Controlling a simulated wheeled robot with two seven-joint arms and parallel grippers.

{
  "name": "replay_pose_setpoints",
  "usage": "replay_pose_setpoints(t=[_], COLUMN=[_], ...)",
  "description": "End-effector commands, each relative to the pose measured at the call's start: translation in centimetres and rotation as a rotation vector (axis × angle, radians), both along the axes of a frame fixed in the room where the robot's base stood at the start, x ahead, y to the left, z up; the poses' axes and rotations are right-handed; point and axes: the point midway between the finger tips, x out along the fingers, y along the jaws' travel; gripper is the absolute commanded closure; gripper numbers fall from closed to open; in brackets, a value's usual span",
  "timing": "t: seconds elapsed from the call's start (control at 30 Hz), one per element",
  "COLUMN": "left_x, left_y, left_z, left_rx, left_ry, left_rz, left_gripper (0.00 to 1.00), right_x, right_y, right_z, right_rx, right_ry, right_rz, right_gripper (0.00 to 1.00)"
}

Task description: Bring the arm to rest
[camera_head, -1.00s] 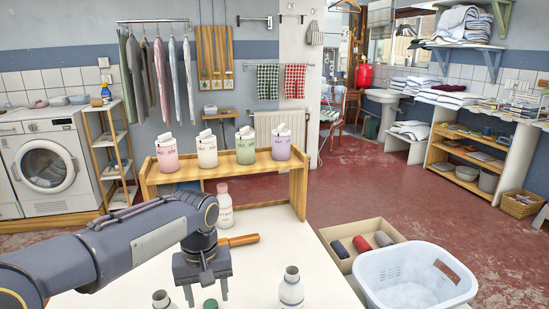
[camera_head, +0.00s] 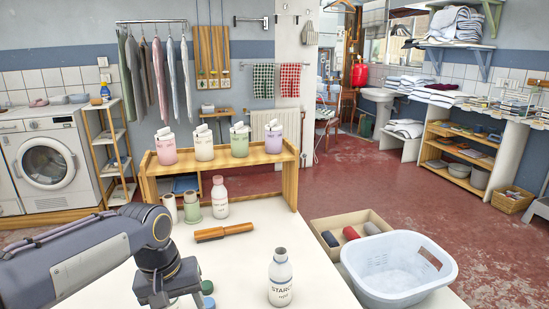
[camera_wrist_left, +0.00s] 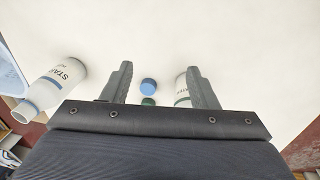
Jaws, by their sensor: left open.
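My left gripper (camera_head: 172,292) hangs pointing down over the near left part of the white table (camera_head: 245,265). In the left wrist view its two fingers are apart with nothing held between them (camera_wrist_left: 160,70). A blue cap (camera_wrist_left: 148,85) and a green cap (camera_wrist_left: 148,101) show beyond the gap between the fingers. A white bottle (camera_wrist_left: 182,88) is partly hidden behind the right finger. The starch bottle (camera_head: 281,283) stands upright to the right of the gripper, apart from it. My right gripper is in neither view.
A laundry basket (camera_head: 398,275) and a cardboard box (camera_head: 375,218) are at right.

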Motion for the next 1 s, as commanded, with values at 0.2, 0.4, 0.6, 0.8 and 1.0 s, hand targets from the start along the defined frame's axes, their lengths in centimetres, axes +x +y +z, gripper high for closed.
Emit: replay_pose_setpoints(t=[0.2,0.4,0.6,0.8,1.0], left_x=[-4.8,-11.0,-15.2,-18.1,-18.4], left_y=[2.3,3.5,3.4,2.8,2.7], left_z=[0.6,-0.1,-1.7,-3.5,0.3], left_rx=[-0.092,-0.166,-0.186,-0.178,-0.174], left_ry=[-0.089,-0.228,-0.346,-0.441,-0.458], left_rz=[-0.023,-0.052,-0.069,-0.076,-0.081], left_gripper=[0.46,0.46,0.46,0.46,0.46], right_x=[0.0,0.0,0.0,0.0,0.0], right_y=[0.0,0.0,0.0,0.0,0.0], right_z=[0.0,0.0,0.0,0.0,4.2], right_rx=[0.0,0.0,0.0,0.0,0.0], right_ry=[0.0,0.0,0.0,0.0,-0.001], right_rz=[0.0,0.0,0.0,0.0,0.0], right_gripper=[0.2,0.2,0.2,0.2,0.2])
